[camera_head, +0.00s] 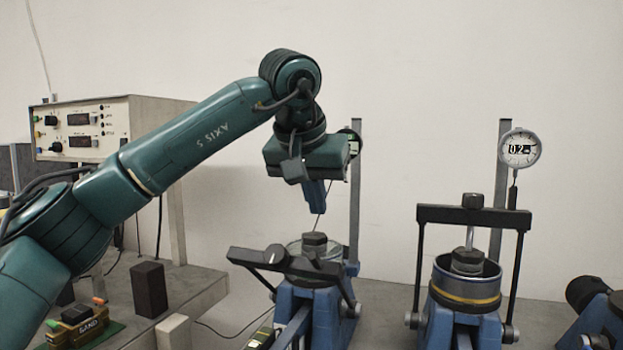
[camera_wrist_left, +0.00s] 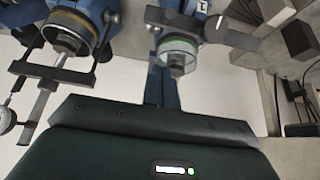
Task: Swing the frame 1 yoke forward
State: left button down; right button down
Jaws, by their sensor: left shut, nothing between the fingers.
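The left lever frame (camera_head: 322,308) has a dark yoke (camera_head: 268,263) lying low and slanted across its front-left side, below the top of a capped cylinder (camera_head: 314,243). The yoke also shows in the left wrist view (camera_wrist_left: 190,22). My left gripper (camera_head: 317,208) points down above this frame, with its blue fingers shut and empty, apart from the yoke. In the left wrist view the fingers (camera_wrist_left: 160,72) reach toward the cylinder. The right frame (camera_head: 460,325) has an upright yoke (camera_head: 473,216). The frame numbers are not clearly readable. My right gripper is not in view.
A dial gauge (camera_head: 520,148) stands on a post behind the right frame. A control box (camera_head: 85,128) is at the left, with a dark block (camera_head: 149,289) on the bench near it. Another blue frame (camera_head: 602,318) is cut off at the right. Free air surrounds my gripper.

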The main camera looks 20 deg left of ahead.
pick_arm(q)
jog(key=x, duration=0.3)
jog(key=shift+s+f, duration=0.2)
jog(key=shift+f, duration=0.05)
jog(key=shift+s+f, duration=0.7)
jog(key=shift+s, duration=0.1)
jog(key=shift+s+f+b, duration=0.3)
jog(key=shift+s+f, duration=0.1)
jog(key=shift+s, duration=0.05)
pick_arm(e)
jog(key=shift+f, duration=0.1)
